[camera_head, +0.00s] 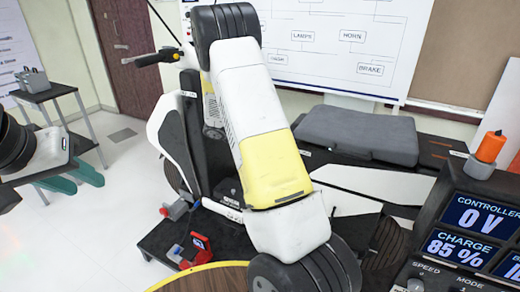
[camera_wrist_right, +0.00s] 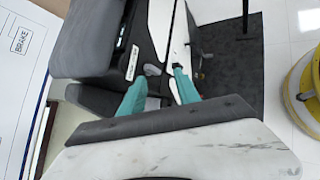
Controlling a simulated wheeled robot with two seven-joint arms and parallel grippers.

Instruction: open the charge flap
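The scooter (camera_head: 168,125) stands behind my right arm, which covers much of its middle in the head view. In the right wrist view, a black side panel (camera_wrist_right: 140,40) carries a pale label (camera_wrist_right: 132,62) and a small grey rounded part (camera_wrist_right: 152,69), which may be the charge flap; I cannot tell whether it is open. My right gripper (camera_wrist_right: 160,77) has its teal fingers apart around the line of this part, with nothing seen between them. It is hidden in the head view. My left gripper (camera_head: 86,184) is open and empty at the far left, away from the scooter.
The grey seat (camera_head: 355,135) lies on the scooter's rear. A display console (camera_head: 470,230) reading charge 85 % and an orange-topped object (camera_head: 489,147) are at the right. A small side table (camera_head: 50,92) stands at the left. Red and grey items (camera_head: 190,250) sit low on a black platform.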

